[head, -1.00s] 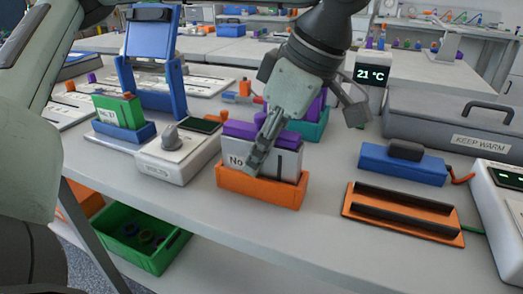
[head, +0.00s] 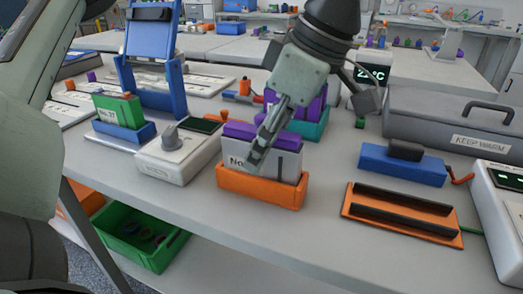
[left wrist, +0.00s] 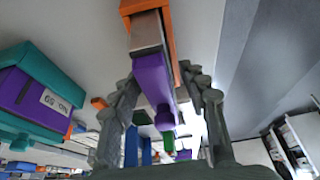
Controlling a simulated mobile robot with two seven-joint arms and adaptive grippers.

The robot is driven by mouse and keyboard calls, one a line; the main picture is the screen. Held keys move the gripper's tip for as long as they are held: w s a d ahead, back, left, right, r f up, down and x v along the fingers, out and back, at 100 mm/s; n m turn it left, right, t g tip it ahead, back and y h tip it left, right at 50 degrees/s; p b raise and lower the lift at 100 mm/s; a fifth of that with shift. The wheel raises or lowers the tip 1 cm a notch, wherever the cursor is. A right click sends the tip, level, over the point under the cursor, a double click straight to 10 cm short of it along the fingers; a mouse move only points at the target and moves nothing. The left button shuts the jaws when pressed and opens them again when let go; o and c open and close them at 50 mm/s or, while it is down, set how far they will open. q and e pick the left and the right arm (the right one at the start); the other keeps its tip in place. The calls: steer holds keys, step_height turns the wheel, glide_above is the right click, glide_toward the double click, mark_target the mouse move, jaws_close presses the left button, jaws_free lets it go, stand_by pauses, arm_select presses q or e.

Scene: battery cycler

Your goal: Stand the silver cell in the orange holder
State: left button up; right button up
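The silver cell (head: 285,160) has a purple top and a partly covered "No" label. It stands upright with its lower part inside the orange holder (head: 262,188). My left gripper (head: 258,152) is in front of and over the cell in the head view. In the left wrist view, its fingers (left wrist: 162,82) are spread on either side of the cell's purple top (left wrist: 152,78), with a gap visible on the right side. The silver body (left wrist: 148,33) and orange holder also show there. My right gripper is out of view.
A teal holder (head: 312,130) with a purple cell stands close behind. A white device with a knob (head: 172,138) is at left. A blue block (head: 403,168) and an orange rack (head: 362,212) are at right. The table's front edge is near.

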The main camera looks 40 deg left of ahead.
arm_select(q)
steer(key=v, duration=1)
steer(key=shift+d+r, duration=0.15)
steer(key=shift+r, duration=0.1)
steer(key=shift+s+f, duration=0.1)
